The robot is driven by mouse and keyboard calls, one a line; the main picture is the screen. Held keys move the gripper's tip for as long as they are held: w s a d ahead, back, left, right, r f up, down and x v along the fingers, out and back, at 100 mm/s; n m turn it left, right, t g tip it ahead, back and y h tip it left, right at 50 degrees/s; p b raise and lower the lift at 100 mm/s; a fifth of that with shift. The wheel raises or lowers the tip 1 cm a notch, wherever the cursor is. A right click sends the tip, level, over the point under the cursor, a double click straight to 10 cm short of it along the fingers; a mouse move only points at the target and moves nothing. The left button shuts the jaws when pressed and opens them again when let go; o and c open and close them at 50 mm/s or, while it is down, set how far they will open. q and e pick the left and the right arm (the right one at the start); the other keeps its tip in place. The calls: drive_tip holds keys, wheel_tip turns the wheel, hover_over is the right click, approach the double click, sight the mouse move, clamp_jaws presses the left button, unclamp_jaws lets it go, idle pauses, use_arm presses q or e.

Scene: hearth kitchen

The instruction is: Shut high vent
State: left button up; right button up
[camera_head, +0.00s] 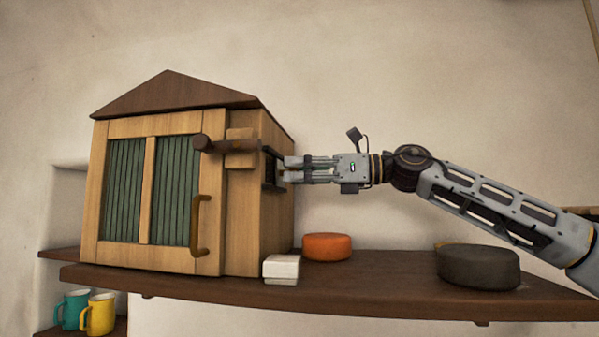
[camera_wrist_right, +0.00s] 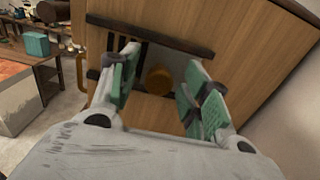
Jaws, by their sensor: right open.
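The wooden cabinet (camera_head: 160,195) with a pitched roof stands on a shelf, its green-slatted door facing me. The dark vent (camera_head: 270,170) is high on its right side, mostly hidden by my gripper and the edge-on view. In the right wrist view, dark slots (camera_wrist_right: 140,47) sit left of a grey plate (camera_wrist_right: 182,63) below a dark rail (camera_wrist_right: 150,31). A round wooden knob (camera_wrist_right: 158,81) appears between my fingers. My right gripper (camera_head: 287,169) is open at the vent, one finger on each side of the knob. Contact is unclear. My left gripper is out of view.
A white box (camera_head: 281,268), an orange round block (camera_head: 327,247) and a dark round block (camera_head: 478,267) stand on the brown shelf (camera_head: 370,296). A latch bar (camera_head: 230,145) crosses the cabinet front. Teal (camera_head: 73,309) and yellow (camera_head: 99,314) mugs stand lower left.

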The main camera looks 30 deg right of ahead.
clamp_jaws()
drive_tip(key=shift+a, duration=0.1)
drive_tip(key=shift+s+a+b, duration=0.65)
drive_tip(key=shift+s+a, duration=0.3)
drive_tip(key=shift+s, duration=0.3)
drive_tip(key=shift+s+a+b, duration=0.65)
drive_tip(key=shift+s+a, duration=0.25)
drive_tip(key=shift+s, duration=0.35)
drive_tip(key=shift+f, duration=0.1)
drive_tip(key=shift+c, duration=2.3)
unclamp_jaws()
drive_tip(key=o, duration=0.5)
drive_tip(key=shift+s, duration=0.1)
drive_tip(key=shift+c, duration=0.2)
